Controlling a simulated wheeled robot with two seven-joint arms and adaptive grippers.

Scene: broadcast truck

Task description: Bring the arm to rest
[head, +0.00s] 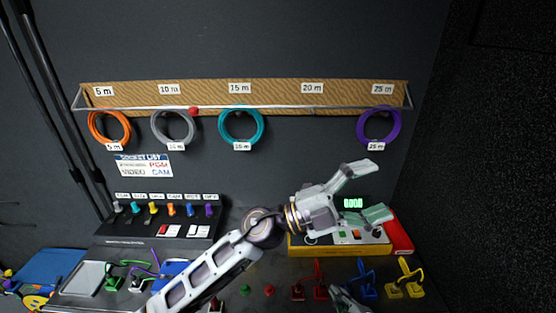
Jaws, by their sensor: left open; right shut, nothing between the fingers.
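My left arm (205,278) comes in from the lower left and reaches up to the right. Its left gripper (380,190) is open and empty, fingers pointing right, in front of the dark wall and over the yellow-framed device (298,250). The gripper and wrist hide part of that device. My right gripper (345,298) shows only in part at the bottom edge, shut and empty, among the coloured connectors.
Coiled cables hang on a rail (240,108): orange (91,130), grey (155,130), teal (222,130) and purple (361,130). A switch panel (130,229) stands at left. Red (319,281), blue (364,280) and yellow (406,280) connectors stand at front right.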

